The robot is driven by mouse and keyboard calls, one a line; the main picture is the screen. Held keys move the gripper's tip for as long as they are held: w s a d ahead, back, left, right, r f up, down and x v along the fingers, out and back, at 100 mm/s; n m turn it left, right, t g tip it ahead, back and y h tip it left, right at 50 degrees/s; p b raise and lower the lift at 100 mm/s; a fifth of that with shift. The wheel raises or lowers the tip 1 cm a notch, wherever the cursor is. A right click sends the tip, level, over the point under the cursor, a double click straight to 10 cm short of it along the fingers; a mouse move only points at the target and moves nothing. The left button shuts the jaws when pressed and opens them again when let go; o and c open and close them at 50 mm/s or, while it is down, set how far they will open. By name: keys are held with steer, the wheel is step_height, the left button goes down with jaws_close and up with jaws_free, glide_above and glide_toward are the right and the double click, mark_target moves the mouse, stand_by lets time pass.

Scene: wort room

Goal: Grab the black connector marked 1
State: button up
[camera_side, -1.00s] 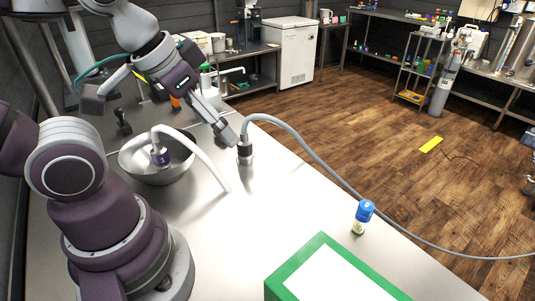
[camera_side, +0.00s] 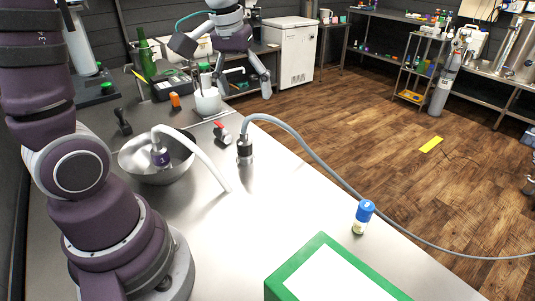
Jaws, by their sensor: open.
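A dark connector (camera_side: 245,150) stands upright on the metal table, with a grey hose running from its top. I cannot read any mark on it. A second connector, purple (camera_side: 160,158), sits in a metal bowl (camera_side: 135,165) on the end of a white hose (camera_side: 205,160). My gripper (camera_side: 244,92) is open, with its fingers spread and pointing down. It appears empty and raised, above and behind the dark connector in the picture, apart from it.
A red-handled fitting (camera_side: 221,132) lies just left of the dark connector. A white container (camera_side: 207,101) and an orange item (camera_side: 175,101) stand behind. A blue-capped bottle (camera_side: 363,216) and a green-edged box (camera_side: 325,272) are at the front right.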

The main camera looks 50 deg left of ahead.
mark_target(244, 141)
steer(key=w+a+f+n, duration=0.1)
steer(key=a+f+n, duration=0.1)
steer(key=a, duration=0.1)
steer(key=w+a+f+n+g, duration=0.1)
steer(key=a+f, duration=0.1)
steer(key=f, duration=0.1)
steer(key=w+a+f+n+g, duration=0.1)
steer(key=w+a+f+n, duration=0.1)
steer(key=a, duration=0.1)
steer(key=shift+a+f+n+h, duration=0.3)
steer(key=shift+f+h, duration=0.05)
steer(key=shift+h, duration=0.05)
steer(key=f, duration=1.1)
steer(key=shift+w+a, duration=0.25)
steer(key=shift+w, duration=0.1)
steer(key=shift+c, duration=0.2)
steer(key=shift+r, duration=0.1)
jaws_close()
